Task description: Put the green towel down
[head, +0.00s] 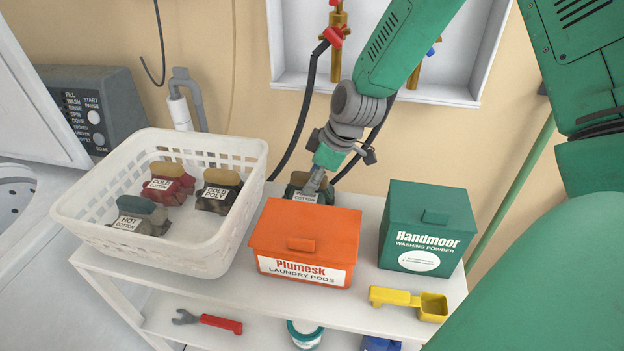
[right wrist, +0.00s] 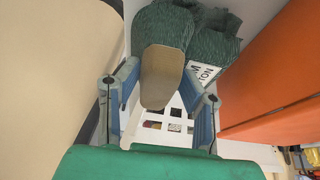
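The green towel (head: 297,186) is a dark green bundle with a tan top piece and a white label ending in "COTTON". It is behind the orange box, which hides its lower part in the head view. My right gripper (head: 317,180) reaches down onto it from above. In the right wrist view the towel (right wrist: 165,35) is at the top, and the fingers of the gripper (right wrist: 163,95) close on both sides of its tan piece. I cannot tell whether the towel rests on the shelf top. My left gripper is not in view.
A white basket (head: 232,163) with several labelled bundles stands left. The orange Plumesk box (head: 325,226) is in front of the towel. The green Handmoor box (head: 428,215) and a yellow scoop (head: 405,300) are right. A wall recess (head: 455,92) with taps and hoses is behind.

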